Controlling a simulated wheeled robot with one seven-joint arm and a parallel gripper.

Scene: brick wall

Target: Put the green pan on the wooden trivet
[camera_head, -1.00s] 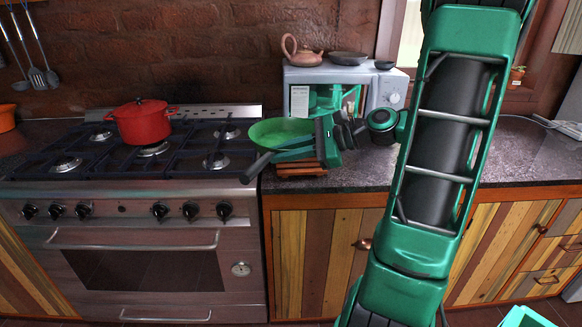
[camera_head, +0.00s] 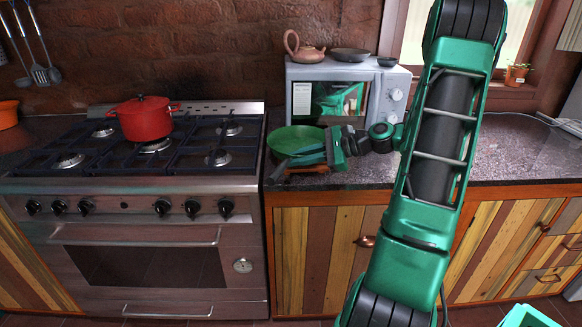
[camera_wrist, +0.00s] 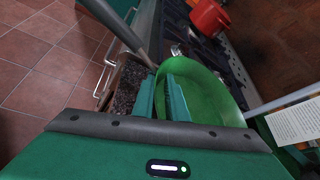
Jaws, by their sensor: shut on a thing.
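The green pan (camera_head: 294,136) is over the counter just right of the stove, in front of the microwave. It also shows in the wrist view (camera_wrist: 207,88), with its grey handle running to the upper left. The wooden trivet (camera_head: 312,169) is under the pan and mostly hidden by it and my gripper. I cannot tell whether the pan rests fully on it. My gripper (camera_head: 312,155) is at the pan's near right side. In the wrist view my gripper's fingers (camera_wrist: 167,97) are shut on the pan near where the handle meets the body.
The stove (camera_head: 130,215) stands left with a red pot (camera_head: 145,119) on it. The microwave (camera_head: 360,92) is close behind the pan, with a teapot (camera_head: 304,48) and dishes on top. The counter at right (camera_head: 520,150) is clear.

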